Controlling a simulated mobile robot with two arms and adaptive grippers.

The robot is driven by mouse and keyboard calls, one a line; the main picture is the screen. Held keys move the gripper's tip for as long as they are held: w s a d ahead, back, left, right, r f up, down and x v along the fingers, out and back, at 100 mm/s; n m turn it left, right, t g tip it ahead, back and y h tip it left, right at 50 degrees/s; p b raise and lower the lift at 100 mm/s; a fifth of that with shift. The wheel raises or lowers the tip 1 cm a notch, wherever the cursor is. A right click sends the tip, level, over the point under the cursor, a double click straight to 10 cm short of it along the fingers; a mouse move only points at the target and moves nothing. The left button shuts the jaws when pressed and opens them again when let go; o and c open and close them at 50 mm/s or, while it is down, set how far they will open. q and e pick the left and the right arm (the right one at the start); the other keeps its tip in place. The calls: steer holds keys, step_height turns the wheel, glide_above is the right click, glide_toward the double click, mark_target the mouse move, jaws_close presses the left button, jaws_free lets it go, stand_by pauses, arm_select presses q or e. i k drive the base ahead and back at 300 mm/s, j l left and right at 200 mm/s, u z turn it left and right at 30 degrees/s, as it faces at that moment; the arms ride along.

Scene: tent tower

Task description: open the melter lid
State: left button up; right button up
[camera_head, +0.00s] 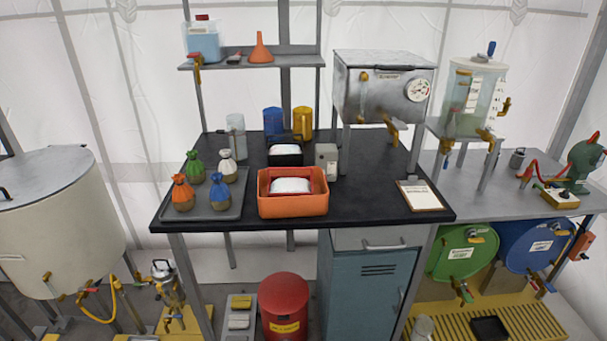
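No label I can read names the melter, so I cannot tell which vessel it is. A large cream tank (65,235) stands at the far left, with a flat grey lid (50,172) lying shut on top. A dark handle (5,194) shows on the lid at the picture's left edge. A steel box (385,95) with a round dial, a tap and a closed top stands on legs at the back right of the black table. Neither of my grippers is in view.
The black table (350,205) holds a tray with several tied sacks, an orange bin (292,205), a clipboard (419,196) and blue and yellow cups. A yellow hose (122,300) and a small metal pot (165,283) are near the cream tank's foot. A red bin (285,305) stands below.

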mark_target(382, 59)
steer(key=i+l, duration=0.15)
steer(key=l, duration=0.2)
steer(key=i+l+u, duration=0.1)
steer(key=l, duration=0.2)
steer(key=i+l, duration=0.15)
steer(key=l, duration=0.2)
steer(key=i+l+u, duration=0.1)
steer(key=l, duration=0.2)
steer(key=i+l, duration=0.15)
steer(key=l, duration=0.2)
